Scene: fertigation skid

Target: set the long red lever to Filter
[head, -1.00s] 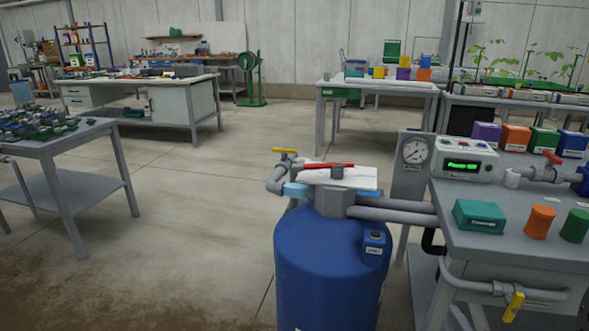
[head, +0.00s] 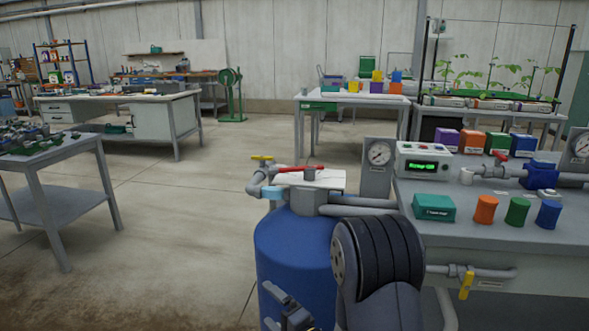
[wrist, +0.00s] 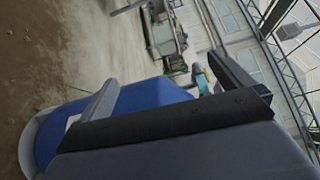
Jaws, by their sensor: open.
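The long red lever (head: 300,169) lies roughly level across a grey hub on top of the blue tank (head: 290,250), over a white plate (head: 325,179). Any position names on the plate are too small to read. My gripper (head: 283,303) is low in front of the tank's side, below the lever and apart from it. In the wrist view, my gripper (wrist: 165,88) has its two fingers spread wide with nothing held between them. The blue tank (wrist: 140,105) shows behind the fingers there. I cannot make out the lever in that view.
A yellow-handled valve (head: 261,158) and light-blue collar (head: 271,193) sit left of the lever. Grey pipes (head: 365,203) run right to a bench (head: 450,245) with a gauge (head: 379,153), control box (head: 422,162) and several coloured containers. The floor left of the tank is clear.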

